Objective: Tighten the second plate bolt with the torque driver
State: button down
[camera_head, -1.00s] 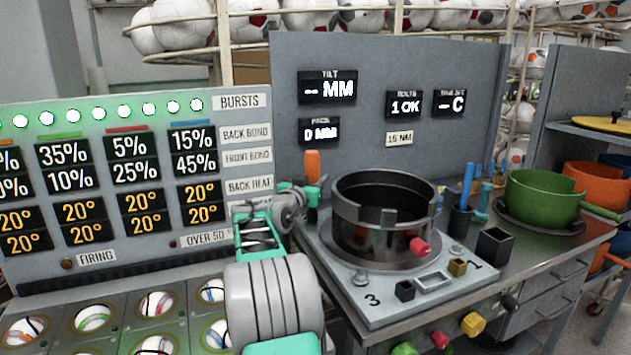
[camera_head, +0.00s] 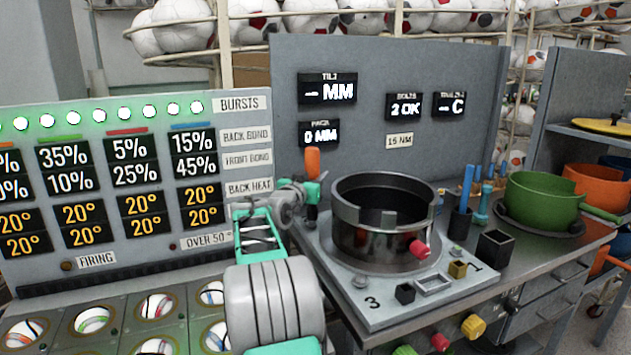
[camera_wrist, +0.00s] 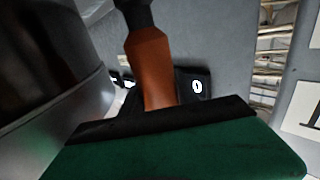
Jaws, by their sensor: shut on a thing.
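My gripper (camera_head: 312,190) is shut on the torque driver (camera_head: 313,160), whose orange handle stands upright at the back left of the ring mould. In the wrist view the orange handle (camera_wrist: 152,65) rises beyond a dark-edged green part of my gripper. The driver's lower end and the second plate bolt are hidden behind my arm and the ring. The grey plate (camera_head: 385,312) carries the dark metal ring (camera_head: 385,240). One bolt (camera_head: 361,281) shows near the "3" and another (camera_head: 456,249) near the "1". The bolts display (camera_head: 405,107) reads "2 OK".
A label (camera_head: 399,141) says "15 NM". A green pot (camera_head: 543,200) is farther right. The bursts panel (camera_head: 120,180) stands left of my arm.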

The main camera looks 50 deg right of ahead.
jog(key=shift+r+p, duration=1.05)
jog(key=shift+r, duration=1.75)
